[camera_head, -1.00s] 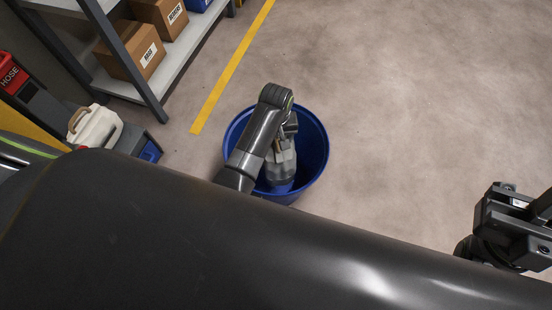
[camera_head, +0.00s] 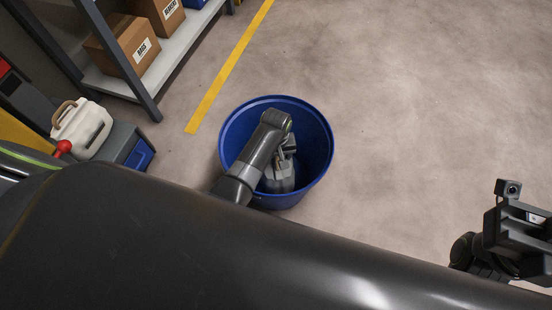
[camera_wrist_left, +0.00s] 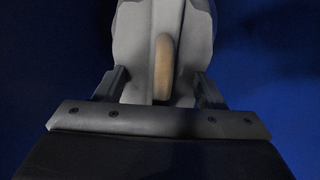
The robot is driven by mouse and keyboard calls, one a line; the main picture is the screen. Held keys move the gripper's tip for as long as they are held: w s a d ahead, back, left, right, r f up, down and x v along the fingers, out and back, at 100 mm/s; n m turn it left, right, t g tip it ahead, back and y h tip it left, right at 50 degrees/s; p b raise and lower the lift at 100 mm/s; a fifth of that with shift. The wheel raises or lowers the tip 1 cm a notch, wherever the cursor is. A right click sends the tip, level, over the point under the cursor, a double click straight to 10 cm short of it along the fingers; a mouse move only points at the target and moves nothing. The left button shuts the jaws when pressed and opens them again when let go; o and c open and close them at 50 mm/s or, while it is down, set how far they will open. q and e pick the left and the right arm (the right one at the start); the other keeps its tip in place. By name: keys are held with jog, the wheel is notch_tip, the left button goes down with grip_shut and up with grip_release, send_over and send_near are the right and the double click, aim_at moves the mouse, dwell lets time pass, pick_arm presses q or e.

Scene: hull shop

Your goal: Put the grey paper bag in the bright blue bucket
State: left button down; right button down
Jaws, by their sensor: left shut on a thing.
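The bright blue bucket (camera_head: 325,150) stands open on the floor in the middle of the head view. My left arm reaches down into it. My left gripper (camera_head: 286,152) is inside the rim, shut on the grey paper bag (camera_head: 279,179). The bag hangs upright inside the bucket; whether it touches the bottom is hidden. In the left wrist view the grey bag (camera_wrist_left: 137,40) with its tan handle (camera_wrist_left: 163,68) sits between the fingers of the left gripper (camera_wrist_left: 160,88), with blue bucket wall around. My right gripper (camera_head: 525,228) is at the right edge, its jaws unclear.
A shelf with cardboard boxes (camera_head: 125,45) stands at the upper left. A white jug (camera_head: 82,128) with a tan handle and a blue-fronted dark box (camera_head: 138,152) are at the left. A yellow line (camera_head: 228,70) crosses the floor. The floor right of the bucket is clear.

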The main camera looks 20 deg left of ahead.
pick_arm(q)
jog(key=shift+w, duration=0.1)
jog(key=shift+f, duration=0.1)
jog(key=shift+c, duration=1.6)
grip_release()
jog(key=shift+f, duration=0.15)
